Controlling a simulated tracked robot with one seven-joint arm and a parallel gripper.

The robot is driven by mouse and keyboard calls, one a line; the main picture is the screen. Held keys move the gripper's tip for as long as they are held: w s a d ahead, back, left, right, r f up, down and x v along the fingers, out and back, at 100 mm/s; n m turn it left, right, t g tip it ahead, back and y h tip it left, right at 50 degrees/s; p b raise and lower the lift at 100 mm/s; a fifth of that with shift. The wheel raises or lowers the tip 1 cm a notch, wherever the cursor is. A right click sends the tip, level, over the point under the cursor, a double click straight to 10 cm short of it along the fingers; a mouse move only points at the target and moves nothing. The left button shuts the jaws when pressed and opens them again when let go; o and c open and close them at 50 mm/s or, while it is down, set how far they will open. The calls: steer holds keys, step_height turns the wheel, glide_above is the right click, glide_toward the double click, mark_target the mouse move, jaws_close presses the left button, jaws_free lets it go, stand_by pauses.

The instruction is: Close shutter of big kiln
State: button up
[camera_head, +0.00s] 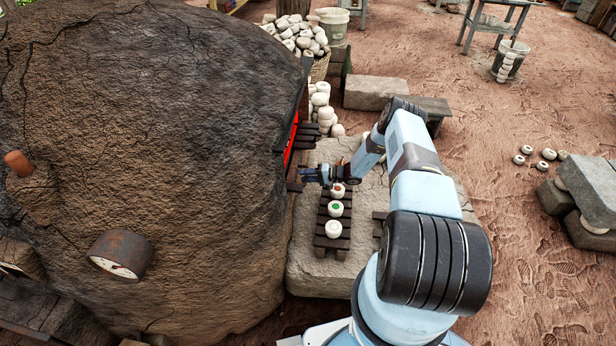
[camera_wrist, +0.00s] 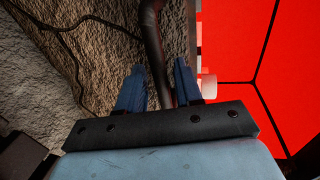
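The big kiln (camera_head: 150,150) is a large rough brown mud dome filling the left of the head view. Its opening (camera_head: 291,142) shows as a thin red glowing strip on its right side. In the wrist view the red glowing interior (camera_wrist: 235,50) fills the right. My gripper (camera_head: 304,174) is beside the opening; in the wrist view its two blue fingers (camera_wrist: 159,72) are apart. A dark bar (camera_wrist: 151,30), seemingly a handle, runs between the fingers with slight gaps showing on both sides. The shutter panel itself cannot be clearly made out.
A slatted rack (camera_head: 325,243) with several small white pots stands on a stone slab (camera_head: 310,265) under my arm. Stacked stones (camera_head: 588,190) stand right; open dirt lies between.

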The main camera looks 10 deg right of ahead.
jaws_close()
stand_by(0.3)
